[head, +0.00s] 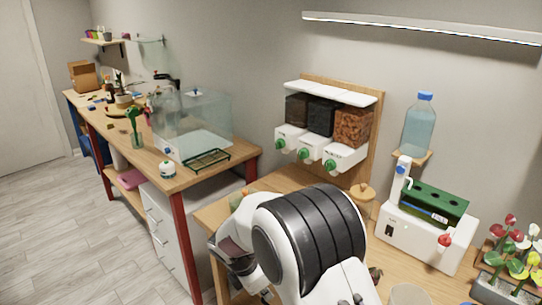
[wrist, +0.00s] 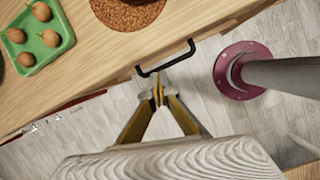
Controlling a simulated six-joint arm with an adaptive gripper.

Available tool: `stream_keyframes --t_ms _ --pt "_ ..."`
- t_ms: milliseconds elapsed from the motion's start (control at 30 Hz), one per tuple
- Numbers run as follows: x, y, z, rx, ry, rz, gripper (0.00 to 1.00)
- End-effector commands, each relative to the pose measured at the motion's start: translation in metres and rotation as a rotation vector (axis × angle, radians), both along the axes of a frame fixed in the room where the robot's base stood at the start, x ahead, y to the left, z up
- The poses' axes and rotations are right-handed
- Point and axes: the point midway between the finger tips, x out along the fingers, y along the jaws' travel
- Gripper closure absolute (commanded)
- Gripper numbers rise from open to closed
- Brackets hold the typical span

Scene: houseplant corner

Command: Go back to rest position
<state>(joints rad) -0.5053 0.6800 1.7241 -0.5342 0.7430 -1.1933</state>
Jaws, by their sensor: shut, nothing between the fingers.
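My gripper (wrist: 158,94) shows in the wrist view with its two yellow-and-grey fingers brought together at the tips. It is shut and holds nothing. It points past the front edge of the wooden bench, close to a black bar handle (wrist: 165,60) in the picture; I cannot tell whether they touch. In the head view my arm fills the bottom middle, in front of the near bench (head: 285,180), and its fingertips cannot be made out.
A green tray (wrist: 52,40) with several brown round items and a brown round mat (wrist: 128,12) are on the bench. A dispenser rack (head: 330,90), a white machine (head: 425,235) and flowering plants (head: 515,255) stand behind or right of my arm. Open floor (head: 70,220) lies left.

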Motion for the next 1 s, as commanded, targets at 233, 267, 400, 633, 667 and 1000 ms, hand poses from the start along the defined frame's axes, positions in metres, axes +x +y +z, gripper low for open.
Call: stream_keyframes --t_ms 233,267,400,633,667,1000 --pt "-0.04 -0.013 -0.003 0.045 0.006 -0.29 1.0" --pt "-0.045 -0.016 0.0 0.054 0.003 -0.33 1.0" --pt "-0.067 -0.028 0.019 0.094 -0.018 -0.521 1.0" --pt "-0.097 -0.05 0.054 0.163 -0.057 -0.798 1.0" --pt "-0.101 -0.053 0.058 0.172 -0.062 -0.831 1.0" --pt "-0.141 -0.082 0.105 0.27 -0.115 -1.157 1.0"
